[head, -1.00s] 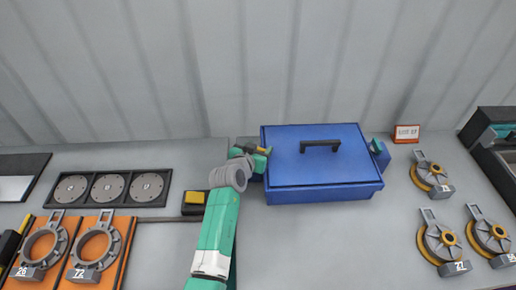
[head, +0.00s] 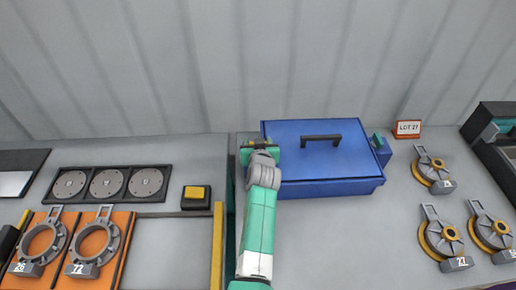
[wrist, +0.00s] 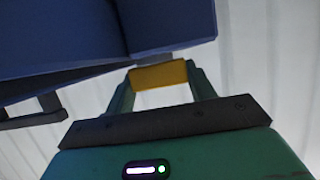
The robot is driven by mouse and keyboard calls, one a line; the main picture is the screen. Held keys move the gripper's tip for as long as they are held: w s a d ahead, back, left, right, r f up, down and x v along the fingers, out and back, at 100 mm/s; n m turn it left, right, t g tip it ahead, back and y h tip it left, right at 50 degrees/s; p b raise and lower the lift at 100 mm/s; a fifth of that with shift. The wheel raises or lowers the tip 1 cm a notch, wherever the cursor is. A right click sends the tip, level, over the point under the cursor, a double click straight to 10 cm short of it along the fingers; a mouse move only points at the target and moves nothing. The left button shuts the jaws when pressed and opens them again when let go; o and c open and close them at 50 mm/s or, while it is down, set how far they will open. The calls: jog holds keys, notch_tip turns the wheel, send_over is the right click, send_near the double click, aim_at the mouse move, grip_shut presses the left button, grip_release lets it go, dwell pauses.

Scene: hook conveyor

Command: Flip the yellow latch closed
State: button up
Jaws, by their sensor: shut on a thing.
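The yellow latch (wrist: 158,76) shows in the wrist view between the two green fingers of my gripper (wrist: 160,84), against the edge of the blue box. My gripper is shut on it. In the head view my gripper (head: 262,146) is at the left side of the blue box (head: 330,168), near its back left corner. My wrist and gripper hide most of the latch there. The box's lid, with a black handle (head: 320,138), lies down on the box. How far the latch is turned cannot be told.
A blue and green fitting (head: 381,147) is on the box's right side. A sign (head: 408,128) stands behind it. Several numbered hook parts (head: 440,240) lie to the right. A yellow button block (head: 196,197) and a disc tray (head: 108,184) are left. Bench in front of the box is clear.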

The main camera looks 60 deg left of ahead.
jog(key=o, duration=1)
jog(key=p+v, duration=0.1)
jog(key=v, duration=0.6)
jog(key=shift+s+d+r+p, duration=0.1)
jog(key=shift+d+r+p, duration=0.1)
jog(key=shift+d+p, duration=0.2)
